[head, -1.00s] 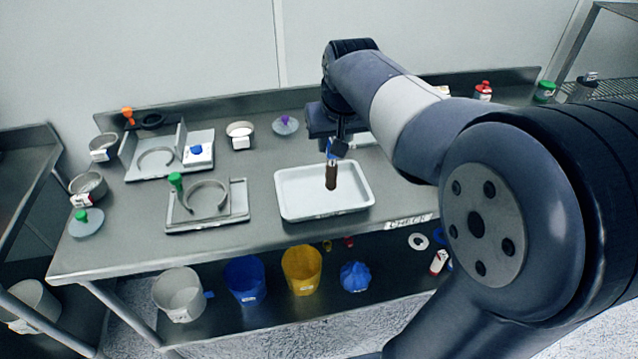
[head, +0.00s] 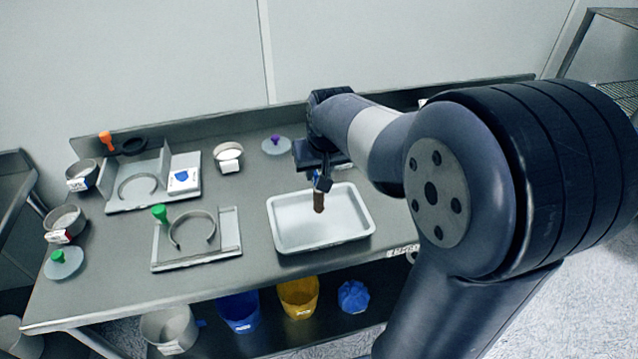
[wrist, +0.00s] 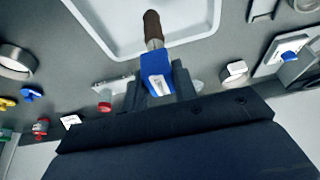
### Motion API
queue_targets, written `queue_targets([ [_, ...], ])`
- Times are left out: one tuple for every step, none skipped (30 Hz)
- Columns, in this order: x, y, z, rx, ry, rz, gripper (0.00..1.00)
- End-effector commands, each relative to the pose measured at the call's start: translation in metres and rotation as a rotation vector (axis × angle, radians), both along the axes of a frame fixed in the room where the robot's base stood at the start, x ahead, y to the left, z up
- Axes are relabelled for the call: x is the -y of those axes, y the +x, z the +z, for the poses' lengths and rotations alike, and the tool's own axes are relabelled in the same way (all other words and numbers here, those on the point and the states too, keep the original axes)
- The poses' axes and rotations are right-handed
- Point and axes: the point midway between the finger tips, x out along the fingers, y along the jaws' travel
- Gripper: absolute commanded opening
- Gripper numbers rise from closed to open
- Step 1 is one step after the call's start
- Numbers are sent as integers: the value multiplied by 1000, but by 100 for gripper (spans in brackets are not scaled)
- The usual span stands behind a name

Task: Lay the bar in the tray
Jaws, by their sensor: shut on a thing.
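The bar has a brown end (head: 319,203) and a blue part. In the wrist view its blue part (wrist: 155,68) is between my gripper's fingers, with the brown end pointing away. My gripper (head: 321,180) is shut on the bar and holds it over the white tray (head: 290,239), near the tray's back half. In the head view the bar hangs steeply with the brown end down. The tray looks empty. Whether the bar touches the tray floor I cannot tell. The tray rim also shows in the wrist view (wrist: 95,35).
Left of the tray stands a grey fixture with a ring (head: 192,230) and a green knob. Behind it is another ring fixture (head: 137,186). A white-topped cup (head: 228,157) and a purple-knobbed lid (head: 276,146) stand at the back. Buckets (head: 298,296) sit on the lower shelf.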

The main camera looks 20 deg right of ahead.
Motion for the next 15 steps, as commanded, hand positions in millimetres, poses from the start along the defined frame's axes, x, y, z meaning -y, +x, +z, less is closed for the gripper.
queue_targets([
  [0, -1, -8, -4, 0, 0, 0],
  [0, -1, -12, -5, 0, 0, 0],
  [0, -1, -18, -4, 0, 0, 0],
  [0, -1, -23, -5, 0, 0, 0],
  [0, -1, -27, -5, 0, 0, 0],
  [0, -1, -31, -4, 0, 0, 0],
  [0, 0, -33, -3, 0, 0, 0],
  [0, 0, -34, -1, 0, 0, 0],
  [0, 0, -35, 0, 0, 0, 0],
  [0, 0, -35, 0, 0, 0, 0],
  [0, 0, -35, 1, 0, 0, 0],
  [0, 0, -35, 1, 0, 0, 0],
  [0, 0, -35, 1, 0, 0, 0],
  [0, 0, -35, 1, 0, 0, 0],
  [0, 0, -35, 1, 0, 0, 0],
])
